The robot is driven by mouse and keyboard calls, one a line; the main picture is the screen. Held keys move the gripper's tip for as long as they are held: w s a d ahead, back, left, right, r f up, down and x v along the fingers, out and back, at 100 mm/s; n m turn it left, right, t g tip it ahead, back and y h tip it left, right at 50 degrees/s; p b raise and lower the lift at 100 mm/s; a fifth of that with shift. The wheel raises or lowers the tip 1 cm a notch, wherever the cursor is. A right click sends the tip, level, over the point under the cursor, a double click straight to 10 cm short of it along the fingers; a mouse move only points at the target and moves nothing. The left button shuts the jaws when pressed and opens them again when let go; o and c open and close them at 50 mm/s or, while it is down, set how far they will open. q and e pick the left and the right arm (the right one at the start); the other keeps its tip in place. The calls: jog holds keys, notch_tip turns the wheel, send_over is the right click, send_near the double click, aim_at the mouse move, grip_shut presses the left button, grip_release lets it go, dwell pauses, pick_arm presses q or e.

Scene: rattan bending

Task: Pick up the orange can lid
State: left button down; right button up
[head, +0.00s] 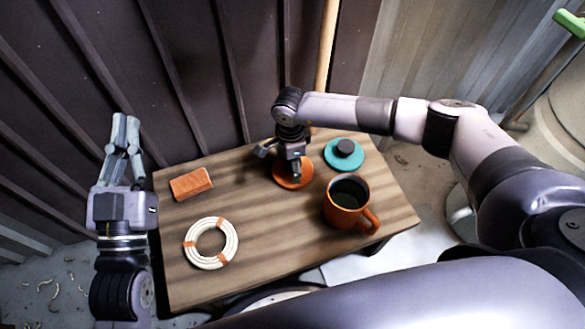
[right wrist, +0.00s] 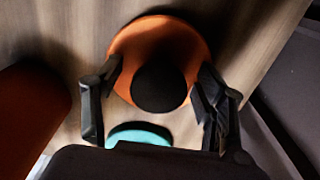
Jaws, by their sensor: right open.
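The orange can lid (head: 283,179) lies flat near the back middle of the wooden table. In the right wrist view the orange lid (right wrist: 165,32) is a round disc with a black knob (right wrist: 158,90) on top. My right gripper (head: 281,162) is over the lid, pointing down and open. In the right wrist view its fingers (right wrist: 158,77) are on either side of the knob, with gaps visible. Part of the lid is hidden by the gripper in the head view.
A teal lid with a dark knob (head: 345,161) sits close right of the orange lid. An orange mug (head: 344,217) with dark contents stands in front. An orange block (head: 191,184) and a tied cream coil (head: 190,245) lie on the left side. The table's front middle is clear.

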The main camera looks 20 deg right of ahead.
jog(key=shift+c, duration=0.6)
jog(key=c, duration=1.1)
jog(key=shift+r, duration=0.1)
jog(key=shift+c, duration=0.2)
